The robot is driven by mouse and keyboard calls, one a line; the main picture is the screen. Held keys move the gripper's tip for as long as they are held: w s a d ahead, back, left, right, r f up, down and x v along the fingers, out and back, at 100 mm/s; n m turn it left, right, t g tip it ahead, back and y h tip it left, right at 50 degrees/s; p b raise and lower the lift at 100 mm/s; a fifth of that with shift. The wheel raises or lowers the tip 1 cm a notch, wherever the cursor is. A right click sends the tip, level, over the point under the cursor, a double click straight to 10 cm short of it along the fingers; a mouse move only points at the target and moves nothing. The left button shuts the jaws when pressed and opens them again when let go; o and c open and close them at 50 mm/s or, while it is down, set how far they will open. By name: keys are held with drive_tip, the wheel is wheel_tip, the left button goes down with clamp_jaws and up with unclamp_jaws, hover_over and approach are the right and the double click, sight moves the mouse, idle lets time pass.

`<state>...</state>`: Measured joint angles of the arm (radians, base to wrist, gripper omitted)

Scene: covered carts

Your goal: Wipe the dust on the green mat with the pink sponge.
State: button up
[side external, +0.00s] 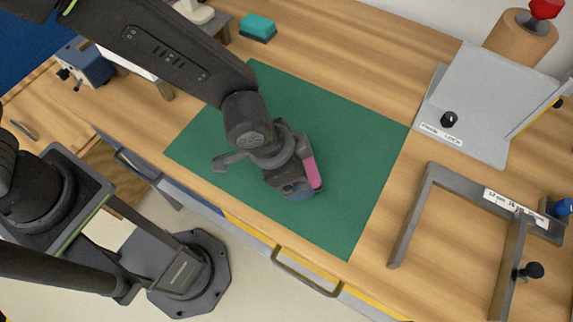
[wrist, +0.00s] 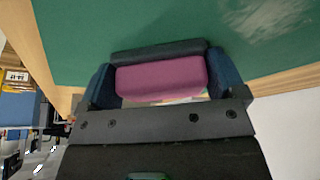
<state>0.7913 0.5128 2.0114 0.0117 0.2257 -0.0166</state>
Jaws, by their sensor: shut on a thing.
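The green mat (side external: 365,160) lies flat on the wooden table. My gripper (side external: 297,186) is over its front middle part, shut on the pink sponge (side external: 313,173). In the wrist view the pink sponge (wrist: 160,78) sits between the two blue fingers of my gripper (wrist: 163,84), with a dark layer along its far side. I cannot tell whether the sponge touches the mat. Pale dust (wrist: 268,14) shows as a smear on the mat at the upper right of the wrist view, apart from the sponge. I cannot make out dust in the side view, where my arm hides part of the mat.
A teal and dark block (side external: 258,27) lies behind the mat. A grey panel with a knob (side external: 475,105) and a grey frame (side external: 412,215) stand to the right. A drawer handle (side external: 306,275) juts from the table's front. The mat's right part is clear.

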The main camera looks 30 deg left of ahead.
sight(325, 136)
drive_tip(key=shift+w, duration=5)
wheel_tip(325, 136, up, 8)
drive_tip(key=shift+r, duration=0.25)
drive_tip(key=shift+a, duration=0.1)
